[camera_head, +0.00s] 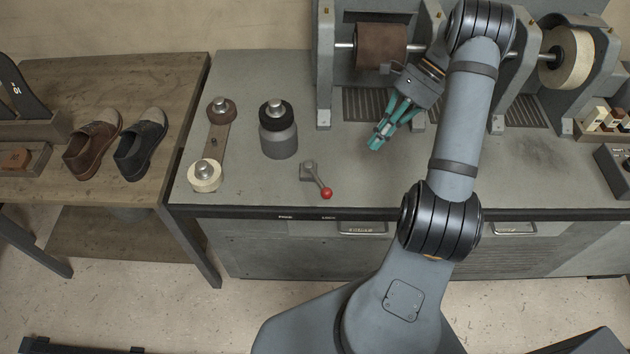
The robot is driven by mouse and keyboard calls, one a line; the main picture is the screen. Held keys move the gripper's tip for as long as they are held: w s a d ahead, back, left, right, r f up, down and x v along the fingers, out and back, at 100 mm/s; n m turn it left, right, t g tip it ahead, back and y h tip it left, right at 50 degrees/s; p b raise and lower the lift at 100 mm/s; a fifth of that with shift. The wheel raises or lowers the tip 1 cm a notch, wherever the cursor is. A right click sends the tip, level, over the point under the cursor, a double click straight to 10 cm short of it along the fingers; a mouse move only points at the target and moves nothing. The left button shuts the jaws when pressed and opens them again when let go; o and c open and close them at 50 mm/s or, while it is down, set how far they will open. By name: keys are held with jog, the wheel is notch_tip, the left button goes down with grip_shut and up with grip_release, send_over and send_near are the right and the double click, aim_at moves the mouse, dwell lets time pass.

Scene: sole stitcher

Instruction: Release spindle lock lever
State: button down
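The spindle lock lever (318,180) stands on the grey bench top near its front edge. It has a grey pivot and a short arm ending in a red ball knob (327,193). The knob points toward the front right, above the "LOCK" mark on the bench edge; a "FREE" mark lies to its left. My gripper (376,144), with teal fingers, hangs above the bench to the upper right of the lever, clear of it. Its fingers converge to touching tips, and nothing shows between them.
A dark-topped cylinder (278,130) stands behind and left of the lever. Farther left is a plate with two knobbed spools (217,138). Brown (381,46) and cream (567,57) rollers sit on a shaft behind. Shoes (139,150) rest on a wooden table. Bench around the lever is clear.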

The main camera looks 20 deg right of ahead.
aim_at(318, 180)
jog(key=shift+s+d, duration=0.1)
jog(key=shift+d, duration=0.05)
jog(key=x, duration=1)
jog(key=shift+p, duration=0.3)
jog(key=shift+s+a+f+p, duration=0.1)
jog(key=shift+a+f+p, duration=0.15)
jog(key=shift+a, duration=0.75)
jog(key=shift+s+a+f+p, duration=0.15)
jog(key=shift+a+p, duration=0.1)
jog(key=shift+a, duration=0.75)
jog(key=shift+s+a+b, duration=0.1)
jog(key=shift+b, duration=0.2)
jog(key=shift+a+m+t, duration=0.15)
jog(key=shift+m+t, duration=0.15)
